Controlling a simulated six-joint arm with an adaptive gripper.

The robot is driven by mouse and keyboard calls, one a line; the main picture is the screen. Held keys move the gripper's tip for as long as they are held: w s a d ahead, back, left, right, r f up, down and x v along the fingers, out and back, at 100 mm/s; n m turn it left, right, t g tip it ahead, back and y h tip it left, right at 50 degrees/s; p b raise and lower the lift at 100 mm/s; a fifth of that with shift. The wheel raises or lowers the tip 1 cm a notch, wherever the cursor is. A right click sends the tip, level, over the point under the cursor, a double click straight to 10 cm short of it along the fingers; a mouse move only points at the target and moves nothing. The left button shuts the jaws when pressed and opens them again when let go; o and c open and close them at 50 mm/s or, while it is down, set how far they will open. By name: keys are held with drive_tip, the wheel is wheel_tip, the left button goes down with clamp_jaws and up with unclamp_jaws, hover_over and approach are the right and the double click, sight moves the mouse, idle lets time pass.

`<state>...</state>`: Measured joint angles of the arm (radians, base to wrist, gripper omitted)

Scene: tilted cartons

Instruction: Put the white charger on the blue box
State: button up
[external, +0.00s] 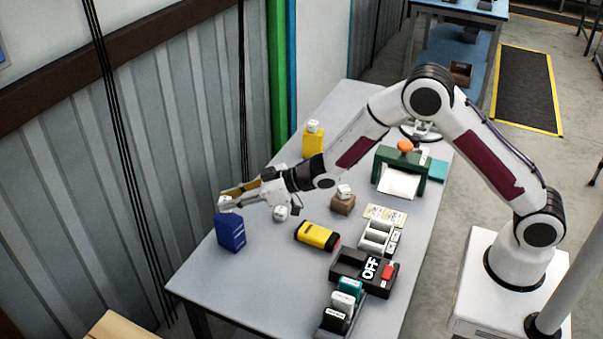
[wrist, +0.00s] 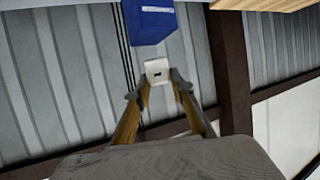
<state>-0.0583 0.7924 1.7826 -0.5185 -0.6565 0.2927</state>
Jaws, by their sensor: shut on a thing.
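The blue box (external: 231,234) stands at the far left end of the grey table. It also shows at the top of the wrist view (wrist: 151,24). My gripper (external: 231,198) reaches out level from the right to just above the box. In the wrist view my gripper (wrist: 158,82) is shut on the white charger (wrist: 157,70), a small white block with a dark slot. In the external view the charger (external: 226,204) is at the fingertips, over the box's top edge. I cannot tell whether it touches the box.
A yellow box (external: 313,141) and a brown box (external: 342,204) each carry a white block. Another white block (external: 280,213) lies below my wrist. A yellow-black device (external: 317,236), dark tray (external: 347,267) and green stand (external: 402,168) are right. The table front left is clear.

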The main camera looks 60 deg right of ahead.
drive_tip(key=shift+f, duration=1.35)
drive_tip(key=shift+f, duration=0.15)
drive_tip(key=o, duration=1.1)
drive_tip(key=shift+o, duration=0.2)
drive_tip(key=shift+s+d+r, duration=0.1)
drive_tip(key=shift+s+r, duration=0.15)
drive_tip(key=shift+r, duration=0.05)
drive_tip(key=v, duration=1.1)
drive_tip(key=shift+s, duration=0.2)
drive_tip(key=shift+d, duration=0.1)
